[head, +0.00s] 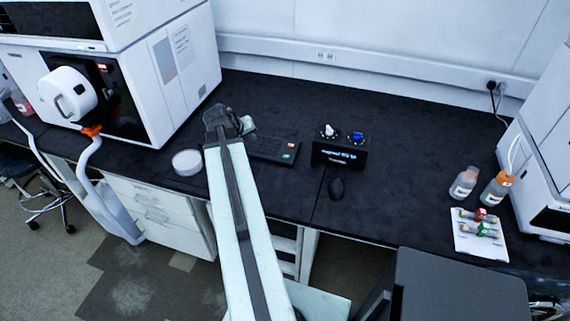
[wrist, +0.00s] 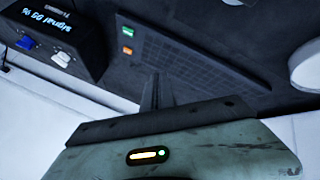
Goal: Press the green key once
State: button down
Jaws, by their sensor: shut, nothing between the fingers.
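In the wrist view the green key (wrist: 127,31) shows at the upper left of the keyboard (wrist: 185,58), beside the orange key (wrist: 127,50). My gripper (wrist: 157,82) is shut and empty, its fingertips together. In that picture the tips lie below the two keys and a little right of them, over the near part of the keyboard. I cannot tell how high they are. In the head view my arm hides the keyboard's left part.
A black display box (head: 340,154) with a white knob (head: 329,131) and a blue knob (head: 356,137) stands right of the keyboard. A round white dish (head: 187,162) sits left. Bottles (head: 464,183) stand far right; the bench between is clear.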

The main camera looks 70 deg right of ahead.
jog(key=m+g+h+b, duration=0.1)
jog(key=m, duration=0.1)
send_over(285, 157)
jog(key=shift+f, duration=0.15)
jog(key=shift+f+b, duration=0.1)
jog(key=shift+b, duration=0.2)
notch_tip(285, 157, down, 9)
jog(key=b, duration=0.8)
jog(key=shift+b, duration=0.35)
dwell(0.7)
jog(key=shift+f+b, duration=0.2)
jog(key=shift+b, duration=0.15)
jog(key=shift+a+f+b, duration=0.1)
jog(key=shift+f+b, duration=0.3)
jog(key=shift+b, duration=0.05)
dwell(0.5)
jog(key=shift+r, duration=0.15)
jog(key=shift+r+p, duration=0.65)
jog(key=shift+p, duration=0.2)
